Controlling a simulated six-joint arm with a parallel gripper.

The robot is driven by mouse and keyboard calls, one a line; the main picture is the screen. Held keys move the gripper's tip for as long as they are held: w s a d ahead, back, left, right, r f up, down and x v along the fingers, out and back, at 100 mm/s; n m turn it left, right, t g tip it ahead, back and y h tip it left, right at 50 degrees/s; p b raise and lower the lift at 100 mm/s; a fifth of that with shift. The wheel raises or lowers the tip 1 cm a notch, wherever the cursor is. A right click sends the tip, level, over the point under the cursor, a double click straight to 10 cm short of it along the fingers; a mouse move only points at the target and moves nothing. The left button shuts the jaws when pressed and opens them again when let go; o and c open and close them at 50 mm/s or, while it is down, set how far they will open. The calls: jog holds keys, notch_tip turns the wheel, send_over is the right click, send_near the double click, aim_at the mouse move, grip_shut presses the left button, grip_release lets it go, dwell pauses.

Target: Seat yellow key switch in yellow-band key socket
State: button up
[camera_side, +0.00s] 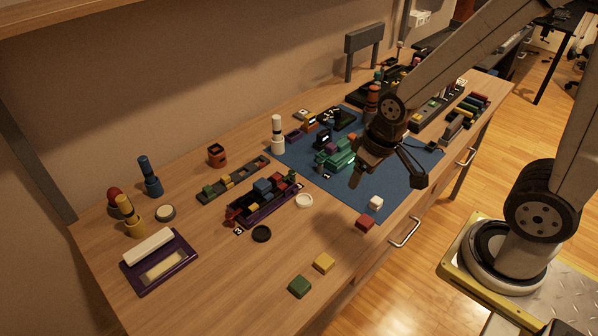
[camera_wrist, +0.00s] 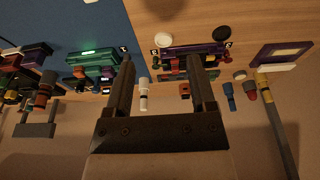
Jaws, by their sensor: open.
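A yellow upright peg (camera_side: 125,206) with a dark band stands in a yellow cup-like base at the far left of the table. It also shows in the wrist view (camera_wrist: 266,94), at the right. A small yellow block (camera_side: 324,263) lies near the table's front edge. I cannot tell for certain which yellow piece is the key switch, and I cannot pick out the yellow-band socket. My gripper (camera_side: 387,180) is open over the front part of the blue mat, far to the right of the yellow peg. Its two fingers (camera_wrist: 161,64) are apart, with nothing held between them.
A blue mat (camera_side: 410,170) carries a green assembly (camera_side: 337,153). A purple tray of coloured parts (camera_side: 262,203) and a purple-framed box (camera_side: 160,264) lie to the left. White, red and green blocks sit near the front edge. A white peg (camera_side: 278,134) stands behind.

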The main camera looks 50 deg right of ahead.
jog(key=shift+w, duration=0.1)
dwell(0.3)
jog(key=w+a+f+m+t, duration=0.1)
jog(key=w+a+f+m, duration=0.1)
jog(key=w+m, duration=0.6)
jog(key=w+a+f+m+t, duration=0.2)
jog(key=w+m, duration=0.5)
jog(key=m, duration=0.1)
jog(key=w+a+f+m+t, duration=0.1)
jog(key=w+a+f+m, duration=0.1)
jog(key=w+m, duration=0.6)
jog(key=shift+w+a+f+m+t+y, duration=0.25)
jog(key=shift+w+a+m+t+y, duration=0.05)
jog(key=shift+a+m, duration=0.25)
jog(key=shift+w+a+f+m+t, duration=0.4)
jog(key=shift+w+f+m, duration=0.6)
jog(key=shift+m, duration=0.8)
jog(key=shift+w+a+f+m+t, duration=0.2)
jog(key=shift+w+a+f+m, duration=0.45)
jog(key=shift+w+m, duration=0.85)
jog(key=shift+w+a+f+m+t, duration=0.3)
jog(key=shift+w+f+m, duration=0.55)
jog(key=shift+m, duration=1.3)
jog(key=shift+s+f, duration=0.1)
jog(key=shift+f, duration=0.1)
